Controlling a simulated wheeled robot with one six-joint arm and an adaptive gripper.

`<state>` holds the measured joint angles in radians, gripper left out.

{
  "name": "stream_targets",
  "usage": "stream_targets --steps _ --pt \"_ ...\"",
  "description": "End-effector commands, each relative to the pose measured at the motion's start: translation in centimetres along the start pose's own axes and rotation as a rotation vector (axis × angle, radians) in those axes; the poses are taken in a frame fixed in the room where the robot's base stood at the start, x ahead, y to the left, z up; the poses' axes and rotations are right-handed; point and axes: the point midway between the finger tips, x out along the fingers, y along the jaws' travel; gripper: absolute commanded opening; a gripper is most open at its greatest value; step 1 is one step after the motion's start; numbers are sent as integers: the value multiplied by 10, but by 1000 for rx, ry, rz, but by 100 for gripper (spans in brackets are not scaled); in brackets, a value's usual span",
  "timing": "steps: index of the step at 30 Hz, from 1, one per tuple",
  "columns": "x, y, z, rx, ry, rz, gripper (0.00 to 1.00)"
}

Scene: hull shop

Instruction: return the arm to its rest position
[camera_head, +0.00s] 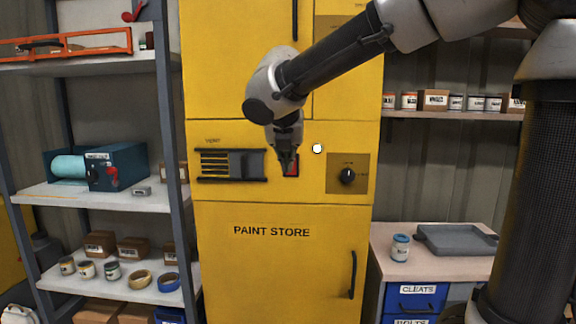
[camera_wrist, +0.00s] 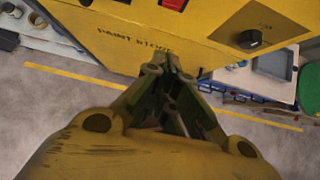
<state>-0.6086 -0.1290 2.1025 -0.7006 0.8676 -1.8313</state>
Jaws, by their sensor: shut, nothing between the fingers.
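My arm reaches in from the upper right in the head view. My gripper (camera_head: 287,165) points down in front of the yellow paint store cabinet (camera_head: 270,290). It is shut and empty. It partly covers a red switch (camera_head: 291,170) on the cabinet's middle panel; I cannot tell whether it touches it. In the wrist view my gripper (camera_wrist: 170,60) has its fingers together, with the cabinet front (camera_wrist: 120,50) beyond and the grey floor below.
Left stands a shelf unit (camera_head: 100,197) with a blue box (camera_head: 125,165), jars and tape rolls. Right is a bench (camera_head: 390,238) with a jar (camera_head: 400,247) and a grey tray (camera_head: 455,240). A vent (camera_head: 215,164) and a black knob (camera_head: 348,176) flank the red switch.

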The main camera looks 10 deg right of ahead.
Motion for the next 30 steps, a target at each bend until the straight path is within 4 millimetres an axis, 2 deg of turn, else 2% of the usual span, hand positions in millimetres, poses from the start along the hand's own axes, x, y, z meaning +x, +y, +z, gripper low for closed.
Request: stream_targets --steps 12,14,17,20,23,26,30 --pt "-4 0 -1 8 0 0 0" --pt "-4 0 -1 41 0 0 0" --pt "-3 -1 -3 201 8 -4 0" --pt "6 -9 -26 511 69 -36 0" --pt "12 -32 -65 924 151 -107 0" --pt "10 -76 -99 1383 211 -212 0" --pt "-2 -147 -151 2038 260 -386 0"
